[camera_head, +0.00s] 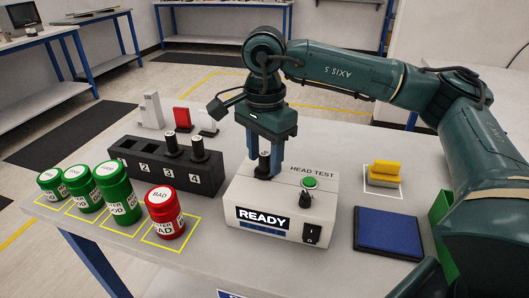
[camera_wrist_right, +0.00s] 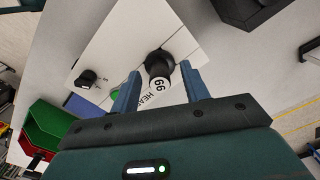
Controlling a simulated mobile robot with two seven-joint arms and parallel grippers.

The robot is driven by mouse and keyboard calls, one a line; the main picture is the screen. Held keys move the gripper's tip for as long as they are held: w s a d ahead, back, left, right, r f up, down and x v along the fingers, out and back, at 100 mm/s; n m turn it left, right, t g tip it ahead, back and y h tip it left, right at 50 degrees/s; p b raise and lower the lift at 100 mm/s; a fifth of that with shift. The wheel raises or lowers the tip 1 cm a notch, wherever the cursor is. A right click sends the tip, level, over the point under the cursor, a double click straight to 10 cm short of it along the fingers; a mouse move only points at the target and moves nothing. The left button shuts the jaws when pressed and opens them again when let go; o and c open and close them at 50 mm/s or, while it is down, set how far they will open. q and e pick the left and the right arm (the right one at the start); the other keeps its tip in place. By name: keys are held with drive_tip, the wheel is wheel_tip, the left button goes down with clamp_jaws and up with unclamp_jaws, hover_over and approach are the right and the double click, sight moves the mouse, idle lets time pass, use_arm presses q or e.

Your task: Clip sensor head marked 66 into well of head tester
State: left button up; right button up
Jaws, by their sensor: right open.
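The head tester (camera_head: 270,205) is a white box with a display reading READY, a green button, a black knob and a power switch. A black sensor head (camera_head: 264,166) stands on the tester's top at the well; how deep it sits is hard to tell. In the right wrist view the sensor head (camera_wrist_right: 157,66) shows the mark 66 on its pale end. My right gripper (camera_head: 263,160) is above the tester, pointing down. Its blue fingers, also in the wrist view (camera_wrist_right: 162,88), are open on either side of the head, with gaps visible. My left gripper is out of view.
A black rack (camera_head: 163,180) numbered 1 to 4 holds black heads at 3 and 4. Several green jars (camera_head: 113,188) and a red BAD jar (camera_head: 165,217) stand in front. A blue pad (camera_head: 388,232) and yellow block (camera_head: 385,174) lie right of the tester.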

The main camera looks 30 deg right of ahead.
drive_tip(key=shift+r, duration=0.5)
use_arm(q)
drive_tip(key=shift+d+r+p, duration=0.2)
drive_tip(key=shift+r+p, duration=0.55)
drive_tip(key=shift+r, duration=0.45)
use_arm(e)
wheel_tip(320, 180, up, 12)
